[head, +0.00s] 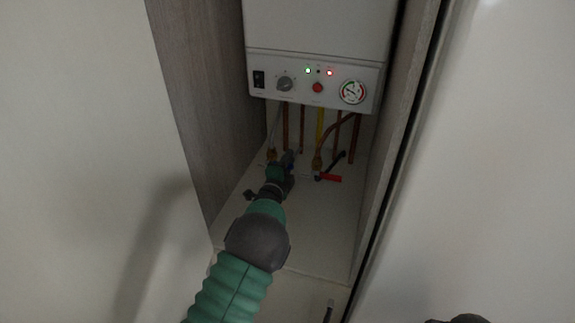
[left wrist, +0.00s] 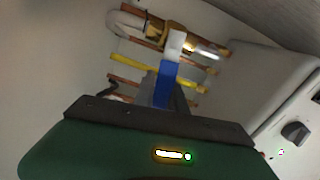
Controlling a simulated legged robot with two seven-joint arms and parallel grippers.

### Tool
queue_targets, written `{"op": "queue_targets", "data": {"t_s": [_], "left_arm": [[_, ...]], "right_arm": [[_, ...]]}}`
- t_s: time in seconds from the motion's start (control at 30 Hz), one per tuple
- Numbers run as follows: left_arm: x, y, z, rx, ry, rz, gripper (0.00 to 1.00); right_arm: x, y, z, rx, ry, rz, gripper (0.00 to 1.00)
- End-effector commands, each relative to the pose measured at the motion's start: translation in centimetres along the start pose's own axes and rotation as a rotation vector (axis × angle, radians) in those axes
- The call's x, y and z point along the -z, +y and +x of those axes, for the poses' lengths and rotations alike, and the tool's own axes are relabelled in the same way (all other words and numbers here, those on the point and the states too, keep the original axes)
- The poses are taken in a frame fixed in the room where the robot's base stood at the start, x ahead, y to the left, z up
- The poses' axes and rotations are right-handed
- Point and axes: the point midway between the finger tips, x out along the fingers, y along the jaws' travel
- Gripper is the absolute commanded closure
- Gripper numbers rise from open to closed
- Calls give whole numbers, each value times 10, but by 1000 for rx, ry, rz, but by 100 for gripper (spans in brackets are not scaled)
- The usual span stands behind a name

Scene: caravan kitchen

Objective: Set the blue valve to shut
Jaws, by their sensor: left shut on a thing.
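The blue valve handle (left wrist: 166,84) shows in the left wrist view, with a pale end and a brass valve body (left wrist: 184,36) beyond it. My left gripper (head: 285,162) reaches into the cupboard below the boiler in the head view. It is shut on the blue handle, and its body hides most of the valve there. In the left wrist view the gripper (left wrist: 168,100) is around the near part of the handle. The handle's angle to its pipe is hard to tell. A dark piece of my right arm shows at the bottom right of the head view; its fingers are not visible.
A white boiler (head: 316,75) with a knob, lights and gauge hangs above. Copper pipes and a yellow pipe (head: 320,122) run down from it. A red handle (head: 329,178) lies right of my gripper. Wooden side walls (head: 205,90) make the space narrow.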

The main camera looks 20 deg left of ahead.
Motion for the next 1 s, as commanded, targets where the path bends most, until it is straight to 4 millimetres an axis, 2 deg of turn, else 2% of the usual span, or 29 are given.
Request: {"op": "queue_targets", "data": {"t_s": [0.03, 0.3, 0.83, 0.87, 1.0], "left_arm": [[0, 13, -1, -12, 1, 24, 100], [0, 18, -1, -14, 1, 132, 100], [0, 20, -2, -19, 2, 164, 100], [0, 20, -2, -19, 2, 164, 80], [0, 18, -1, -15, 2, 163, 62]], "right_arm": [[-2, 0, 10, 0, 0, 0, 62], [-5, 0, 22, 0, 0, 0, 62], [-6, 0, 24, 0, 0, 0, 62], [-6, 0, 24, 0, 0, 0, 62], [-6, 0, 24, 0, 0, 0, 62]]}}
